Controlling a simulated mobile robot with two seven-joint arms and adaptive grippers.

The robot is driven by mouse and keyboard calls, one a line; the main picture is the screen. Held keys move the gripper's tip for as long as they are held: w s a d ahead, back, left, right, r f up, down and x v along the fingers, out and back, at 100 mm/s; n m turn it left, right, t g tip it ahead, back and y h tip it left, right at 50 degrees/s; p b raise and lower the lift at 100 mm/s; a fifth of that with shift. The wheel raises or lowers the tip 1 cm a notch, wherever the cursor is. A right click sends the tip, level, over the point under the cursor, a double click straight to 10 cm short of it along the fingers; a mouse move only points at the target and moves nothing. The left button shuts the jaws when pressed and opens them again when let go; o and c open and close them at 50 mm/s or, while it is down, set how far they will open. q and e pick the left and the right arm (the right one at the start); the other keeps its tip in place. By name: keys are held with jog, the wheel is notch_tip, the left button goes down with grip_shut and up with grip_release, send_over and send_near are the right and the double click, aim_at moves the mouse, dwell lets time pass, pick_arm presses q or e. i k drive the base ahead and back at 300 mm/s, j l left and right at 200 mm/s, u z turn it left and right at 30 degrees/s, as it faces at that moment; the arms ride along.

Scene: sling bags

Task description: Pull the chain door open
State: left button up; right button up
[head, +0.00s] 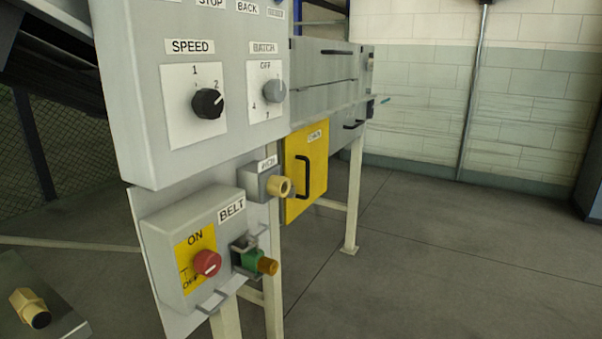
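The chain door is a yellow panel (309,165) with a small label at its top and a black upright bar handle (302,177). It is on the side of the grey machine, behind and right of the control panel. It looks shut, though its left edge is partly hidden by the panel and the small air box. Neither of my grippers shows in the head view.
The grey control panel (140,91) with dials stands close in front at left. Below it are the belt switch box (178,258) and an air box (257,186) with a protruding tan fitting (280,187). A machine leg (354,195) stands right of the door. The floor (450,265) at right is clear.

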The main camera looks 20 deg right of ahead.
aim_at(306, 149)
jog(key=i+l+u, duration=0.1)
jog(key=l, duration=0.45)
jog(key=i+l+u, duration=0.15)
jog(key=l, duration=0.4)
jog(key=i+l, duration=0.1)
jog(key=l, duration=0.65)
jog(key=i+l+u, duration=0.1)
jog(key=l, duration=0.65)
jog(key=i+l, duration=0.1)
jog(key=l, duration=0.7)
